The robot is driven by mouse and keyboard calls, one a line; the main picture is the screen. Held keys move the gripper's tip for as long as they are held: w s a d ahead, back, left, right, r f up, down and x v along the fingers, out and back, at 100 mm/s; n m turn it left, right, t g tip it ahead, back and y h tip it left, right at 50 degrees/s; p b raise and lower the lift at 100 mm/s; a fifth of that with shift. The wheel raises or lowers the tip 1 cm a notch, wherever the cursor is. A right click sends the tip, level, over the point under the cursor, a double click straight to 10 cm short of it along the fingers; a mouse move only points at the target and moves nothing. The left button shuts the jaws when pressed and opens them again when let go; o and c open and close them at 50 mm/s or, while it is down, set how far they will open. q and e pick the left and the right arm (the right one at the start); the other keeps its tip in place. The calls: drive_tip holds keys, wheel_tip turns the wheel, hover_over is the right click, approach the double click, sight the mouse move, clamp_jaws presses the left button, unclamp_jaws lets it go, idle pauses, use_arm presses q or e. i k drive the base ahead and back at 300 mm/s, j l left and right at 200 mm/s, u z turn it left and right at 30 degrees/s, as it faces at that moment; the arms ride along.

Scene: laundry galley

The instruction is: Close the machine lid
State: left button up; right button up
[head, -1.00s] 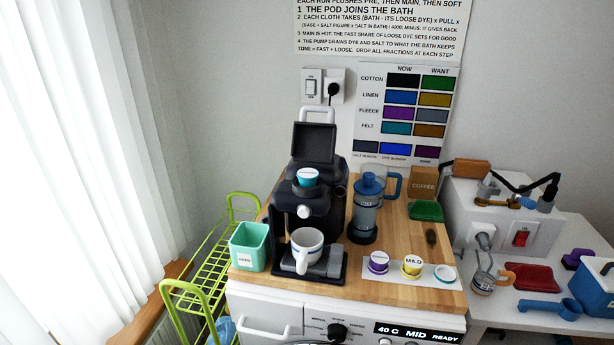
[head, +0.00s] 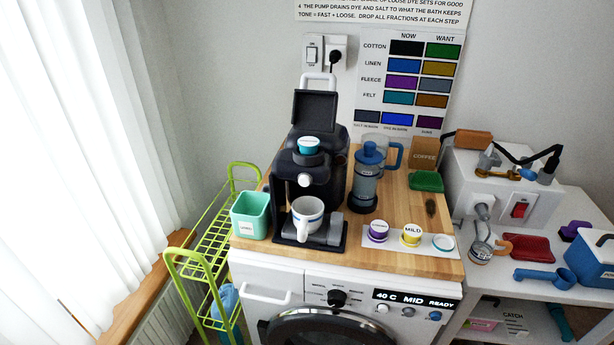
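The dark coffee machine (head: 281,183) stands on the wooden worktop above the washer. Its lid (head: 314,112) is raised, standing up at the back of the machine with a pale handle (head: 318,79) above it. A pod with a teal side and a white labelled top (head: 308,145) sits in the top of the machine below the open lid. A white cup (head: 307,214) stands on the machine's drip tray. Neither of my grippers is in the head view.
A mint bin (head: 250,222) stands left of the machine, and a blue French press (head: 367,180) close on its right. Pods (head: 411,235) lie on a white strip at the front right. A green rack (head: 211,243) stands left of the washer (head: 285,280).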

sight(313, 110)
drive_tip(key=l+u, duration=0.4)
drive_tip(key=k+l+u, duration=0.1)
drive_tip(key=l+u, duration=0.35)
drive_tip(key=k+l+u, duration=0.15)
drive_tip(key=l+u, duration=0.25)
